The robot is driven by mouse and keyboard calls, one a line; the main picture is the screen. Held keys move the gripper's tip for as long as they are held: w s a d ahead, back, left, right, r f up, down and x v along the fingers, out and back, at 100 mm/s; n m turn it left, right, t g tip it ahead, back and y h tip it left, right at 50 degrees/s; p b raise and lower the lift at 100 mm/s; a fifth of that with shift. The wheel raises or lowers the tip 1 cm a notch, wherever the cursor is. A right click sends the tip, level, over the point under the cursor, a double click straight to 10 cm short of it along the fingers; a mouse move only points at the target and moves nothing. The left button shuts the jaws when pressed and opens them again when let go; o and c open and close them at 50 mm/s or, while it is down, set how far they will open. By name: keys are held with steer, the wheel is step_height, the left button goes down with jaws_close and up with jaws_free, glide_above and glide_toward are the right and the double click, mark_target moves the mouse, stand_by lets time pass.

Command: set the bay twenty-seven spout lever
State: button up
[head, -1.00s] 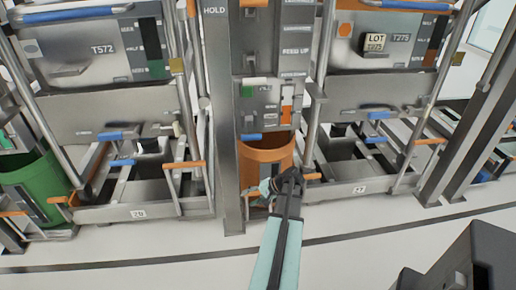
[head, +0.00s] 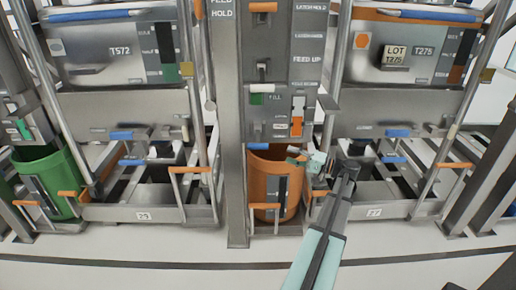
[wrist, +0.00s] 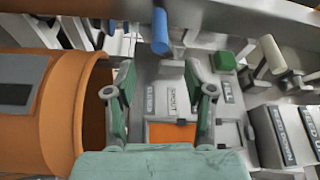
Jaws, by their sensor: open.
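A lever with a blue handle (head: 258,146) sticks out at the lower left of the grey control panel, above the orange bin (head: 262,209). In the wrist view the blue handle (wrist: 160,32) is at the top, beyond the fingertips. A label reading SPOUT (wrist: 172,98) is on the panel between the fingers, above an orange plate (wrist: 172,133). My gripper (head: 302,158) is at the bin's upper right, below the panel. In the wrist view my gripper (wrist: 164,80) is open and empty, its two fingers apart on either side of the SPOUT label.
A green FILL block (wrist: 225,60) is on the panel near the right finger. The plate numbered 27 (head: 375,212) is on the frame at the right. Orange handles (head: 190,169) and metal posts stand at the left. A green bin (head: 45,180) is at the far left.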

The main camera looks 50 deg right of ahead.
mark_target(259, 146)
steer(key=b+x, duration=0.3)
steer(key=x, duration=1.1)
steer(key=shift+w+r+b, duration=0.1)
steer(key=shift+w+b, duration=0.2)
steer(key=shift+w, duration=0.05)
jaws_close()
